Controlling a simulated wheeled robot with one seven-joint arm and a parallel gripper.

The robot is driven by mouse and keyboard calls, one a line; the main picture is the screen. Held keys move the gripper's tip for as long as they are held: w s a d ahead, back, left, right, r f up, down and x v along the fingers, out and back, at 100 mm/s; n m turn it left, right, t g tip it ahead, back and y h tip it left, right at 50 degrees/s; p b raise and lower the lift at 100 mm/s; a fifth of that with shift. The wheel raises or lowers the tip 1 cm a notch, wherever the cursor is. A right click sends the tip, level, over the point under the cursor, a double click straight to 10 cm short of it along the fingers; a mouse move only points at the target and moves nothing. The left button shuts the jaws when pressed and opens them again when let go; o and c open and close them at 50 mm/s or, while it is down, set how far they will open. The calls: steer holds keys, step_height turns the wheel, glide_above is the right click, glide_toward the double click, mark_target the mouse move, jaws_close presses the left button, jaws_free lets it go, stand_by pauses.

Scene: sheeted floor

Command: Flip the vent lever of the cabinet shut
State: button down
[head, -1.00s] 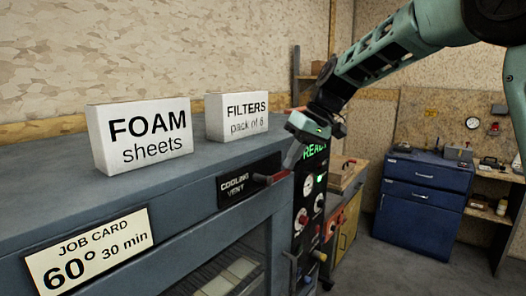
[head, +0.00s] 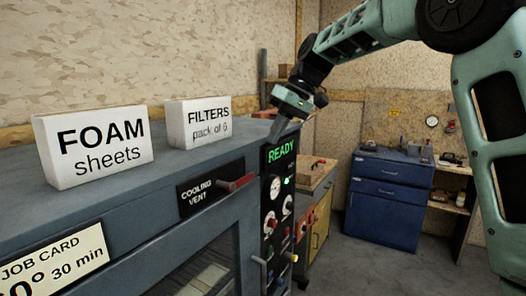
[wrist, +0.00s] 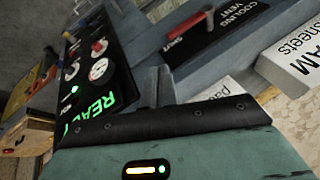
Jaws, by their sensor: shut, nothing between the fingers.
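The cooling vent plate (head: 196,196) is a black panel on the grey-blue cabinet's (head: 130,225) front, below the top edge. Its red-handled vent lever (head: 237,183) lies near the plate's right end and points to the right. In the wrist view the red lever (wrist: 188,27) shows on the plate (wrist: 232,15) at the top. My gripper (head: 277,127) is above the cabinet's right end, up and to the right of the lever and apart from it. Its fingers (wrist: 157,85) are together and empty.
A black control panel (head: 276,222) with a green READY display and knobs is right of the lever. A FOAM box (head: 95,146) and a FILTERS box (head: 199,123) stand on the cabinet top. A blue drawer unit (head: 388,200) stands beyond open floor.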

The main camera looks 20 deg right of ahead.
steer(key=d, duration=0.1)
steer(key=d+r, duration=0.1)
steer(key=d, duration=0.1)
steer(key=shift+w+d+r+b, duration=0.1)
steer(key=shift+w+r+b, duration=0.2)
steer(key=shift+w+r, duration=0.05)
steer(key=s+a+f+n+g+h+b, duration=0.15)
steer(key=s+a+f+b, duration=0.45)
steer(key=s+a+f, duration=1.05)
steer(key=s+a+f+n+h+b, duration=0.1)
steer(key=s+f+n+h+b, duration=0.1)
steer(key=s+f, duration=1.4)
steer(key=s+h+b, duration=0.1)
steer(key=s, duration=0.3)
steer(key=shift+b, duration=0.35)
steer(key=shift+f+g, duration=0.1)
steer(key=shift+g, duration=0.15)
